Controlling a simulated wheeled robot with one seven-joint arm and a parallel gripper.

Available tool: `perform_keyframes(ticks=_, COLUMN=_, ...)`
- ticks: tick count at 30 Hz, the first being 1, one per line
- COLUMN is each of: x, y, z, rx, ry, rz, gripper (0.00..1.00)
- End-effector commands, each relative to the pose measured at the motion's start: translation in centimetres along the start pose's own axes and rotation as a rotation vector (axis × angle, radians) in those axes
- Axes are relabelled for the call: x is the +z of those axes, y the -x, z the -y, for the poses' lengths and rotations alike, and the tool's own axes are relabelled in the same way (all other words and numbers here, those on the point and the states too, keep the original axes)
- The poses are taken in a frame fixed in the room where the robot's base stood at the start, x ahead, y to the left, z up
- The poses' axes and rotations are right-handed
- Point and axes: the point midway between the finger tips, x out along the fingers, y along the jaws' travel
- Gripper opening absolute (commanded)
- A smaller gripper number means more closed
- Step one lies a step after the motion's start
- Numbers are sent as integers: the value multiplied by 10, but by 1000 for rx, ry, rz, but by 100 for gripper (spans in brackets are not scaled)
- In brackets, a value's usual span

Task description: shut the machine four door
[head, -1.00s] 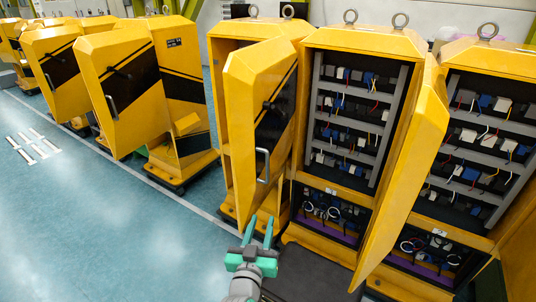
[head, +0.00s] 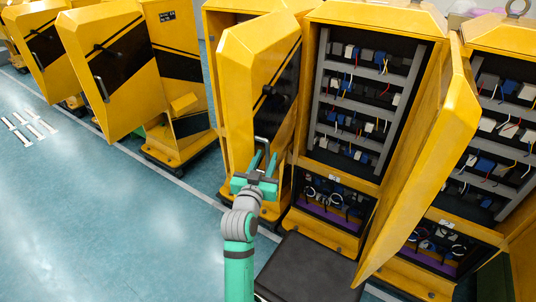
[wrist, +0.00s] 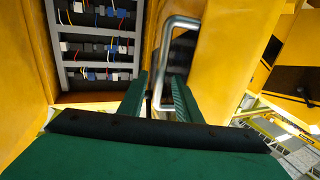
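A yellow machine door (head: 246,75) with a dark window stands ajar in the middle of the head view. Its metal bar handle (head: 262,141) is low on the door and shows large in the wrist view (wrist: 170,40). I cannot tell from any label which machine is number four. My gripper (head: 262,159) is at the handle. In the wrist view its two green fingers (wrist: 160,77) stand apart, with the handle's upright bar between them. Contact with the bar is not clear. The fingers hide part of the handle's lower end.
An open cabinet (head: 312,100) with shelves of wired parts stands right of the door. Its yellow door (head: 430,150) juts forward. A dark low platform (head: 305,268) lies before it. More yellow machines (head: 110,65) stand left.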

Motion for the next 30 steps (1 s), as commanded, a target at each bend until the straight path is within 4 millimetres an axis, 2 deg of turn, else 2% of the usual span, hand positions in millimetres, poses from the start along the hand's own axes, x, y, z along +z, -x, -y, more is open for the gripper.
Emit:
perform_keyframes(ticks=6, x=0, y=-22, z=0, rx=1, ry=1, rz=0, gripper=31)
perform_keyframes(ticks=17, x=0, y=-26, z=-1, rx=1, ry=1, rz=0, gripper=31)
perform_keyframes(ticks=21, x=0, y=-26, z=-1, rx=1, ry=1, rz=0, gripper=0)
perform_keyframes(ticks=30, x=0, y=-27, z=-1, rx=5, ry=2, rz=0, gripper=0)
